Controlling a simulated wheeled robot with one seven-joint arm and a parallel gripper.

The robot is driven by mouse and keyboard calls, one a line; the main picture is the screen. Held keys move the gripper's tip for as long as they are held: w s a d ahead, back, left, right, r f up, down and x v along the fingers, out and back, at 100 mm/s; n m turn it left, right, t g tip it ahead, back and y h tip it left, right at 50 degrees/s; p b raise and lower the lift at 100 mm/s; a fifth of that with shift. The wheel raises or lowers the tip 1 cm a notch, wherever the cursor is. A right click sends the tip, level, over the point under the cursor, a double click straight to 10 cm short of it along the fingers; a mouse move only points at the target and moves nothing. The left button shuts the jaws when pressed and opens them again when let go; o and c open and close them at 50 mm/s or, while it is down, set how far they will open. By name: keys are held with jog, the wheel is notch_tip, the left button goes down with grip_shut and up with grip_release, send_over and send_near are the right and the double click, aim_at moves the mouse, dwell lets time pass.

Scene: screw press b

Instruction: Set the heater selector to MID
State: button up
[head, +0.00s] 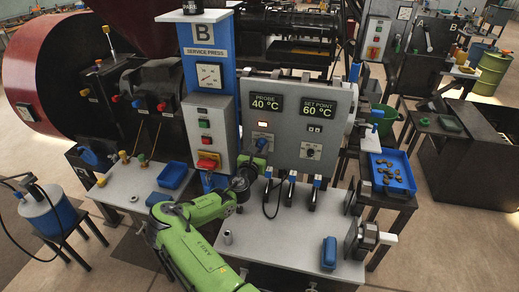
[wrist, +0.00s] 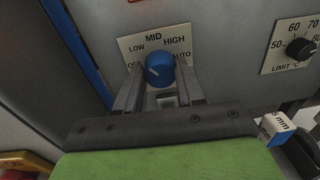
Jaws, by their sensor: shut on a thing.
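The heater selector is a blue round knob (wrist: 160,66) on a pale label plate (wrist: 153,41) marked OFF, LOW, MID, HIGH and AUTO in the wrist view. A short white mark on the knob points up and left, toward the LOW side and away from MID at the top. My gripper (wrist: 160,82) is shut on the knob, one finger on each side. In the head view the blue knob (head: 261,143) shows at the lower left of the grey control panel, with my gripper (head: 254,160) at it. The fingers partly cover the OFF and AUTO labels.
A LIMIT °C dial (wrist: 301,48) sits right of the selector. The panel's displays read PROBE 40 °C (head: 265,102) and SET POINT 60 °C (head: 318,108). A red switch (head: 208,161) is left of my gripper.

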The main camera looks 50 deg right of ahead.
jog(key=m+b, duration=0.1)
jog(key=m, duration=0.3)
jog(key=shift+m+y+b, duration=0.3)
jog(key=shift+m+b, duration=0.2)
jog(key=shift+m, duration=1)
jog(key=o, duration=1)
jog(key=shift+m, duration=0.3)
jog(key=shift+o, duration=0.2)
jog(key=b+v, duration=0.2)
jog(key=v, duration=1.3)
jog(key=shift+s+a, duration=0.25)
jog(key=shift+a, duration=0.1)
